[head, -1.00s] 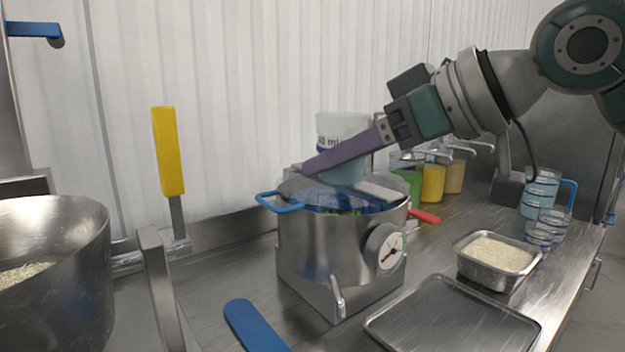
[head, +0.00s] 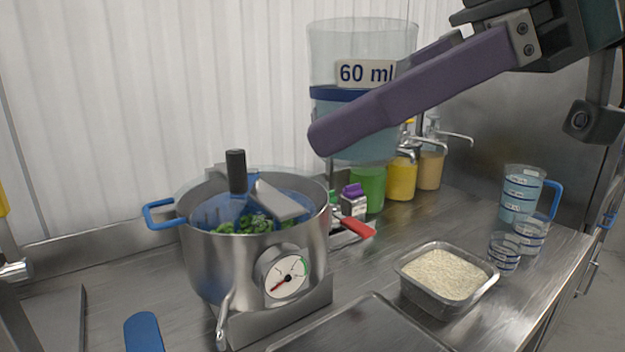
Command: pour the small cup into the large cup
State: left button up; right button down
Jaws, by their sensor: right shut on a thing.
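A clear cup labelled "60 ml" (head: 362,48) with a blue band and pale blue contents is held upright in the air, close to the camera. My right gripper (head: 365,122) is shut on it, one purple finger across its front; the other finger is largely hidden. A taller clear cup (head: 521,188) with blue bands and pale blue contents stands at the right of the counter, apart from the held cup. A blue handle shows beside it. My left gripper is out of view.
Smaller clear cups (head: 504,254) stand in front of the tall cup. A metal rice pan (head: 449,302) lies nearer. A steel pot (head: 205,262) with a dial and greens stands left. Yellow and green containers (head: 402,180) stand behind. A flat tray is at the front.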

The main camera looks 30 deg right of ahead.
aim_at(533, 225)
jog(key=l, duration=0.6)
jog(key=k+l+u, duration=0.15)
jog(key=l, duration=0.4)
jog(key=k+l, duration=0.1)
jog(key=l, duration=0.5)
jog(key=k+l+u, duration=0.15)
jog(key=l, duration=0.4)
jog(key=k+l, duration=0.1)
jog(key=l, duration=0.5)
jog(key=k+l+u, duration=0.1)
jog(key=l, duration=0.45)
jog(key=k+l+u, duration=0.1)
jog(key=l, duration=0.45)
jog(key=k+l, duration=0.25)
jog(key=l, duration=0.3)
jog(key=i+j, duration=0.3)
jog(key=i, duration=0.15)
jog(key=k+j+u, duration=0.05)
